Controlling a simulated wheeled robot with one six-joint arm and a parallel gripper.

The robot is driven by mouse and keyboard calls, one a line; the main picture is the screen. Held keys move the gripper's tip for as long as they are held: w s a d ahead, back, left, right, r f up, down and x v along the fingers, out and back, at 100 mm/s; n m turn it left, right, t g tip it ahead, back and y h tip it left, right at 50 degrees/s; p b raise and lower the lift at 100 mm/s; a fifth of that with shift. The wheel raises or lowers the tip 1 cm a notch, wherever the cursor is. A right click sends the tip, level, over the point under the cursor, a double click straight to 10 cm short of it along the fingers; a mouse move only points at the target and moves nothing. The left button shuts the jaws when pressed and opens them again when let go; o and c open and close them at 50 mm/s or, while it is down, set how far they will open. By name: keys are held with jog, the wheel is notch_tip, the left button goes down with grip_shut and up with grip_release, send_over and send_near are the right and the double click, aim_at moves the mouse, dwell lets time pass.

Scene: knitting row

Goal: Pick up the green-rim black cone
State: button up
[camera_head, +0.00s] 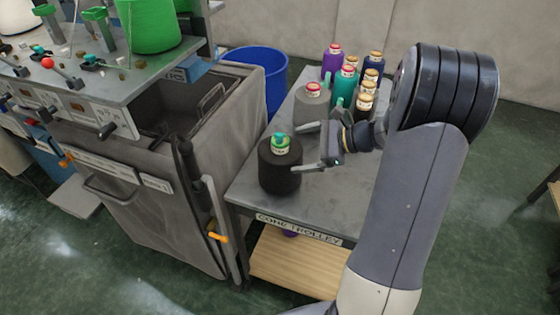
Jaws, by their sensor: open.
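A black cone (280,171) of yarn with a green rim and a teal tip stands upright near the left front of the grey cone trolley top (315,214). My gripper (302,148) is open and comes in from the right. One finger reaches toward the cone's near right side and the other toward its far right side. I cannot tell whether either finger touches the cone. The cone's far side is hidden.
A grey cone (311,103), a purple cone (332,62), a teal cone (345,86) and several dark cones (371,72) stand farther back on the trolley. A knitting machine (190,125) stands close on the left. A blue bin (258,75) is behind it.

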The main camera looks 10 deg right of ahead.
aim_at(284, 151)
jog(key=p+x, duration=0.1)
jog(key=x, duration=0.4)
jog(key=shift+w+a, duration=0.3)
jog(key=c, duration=1.7)
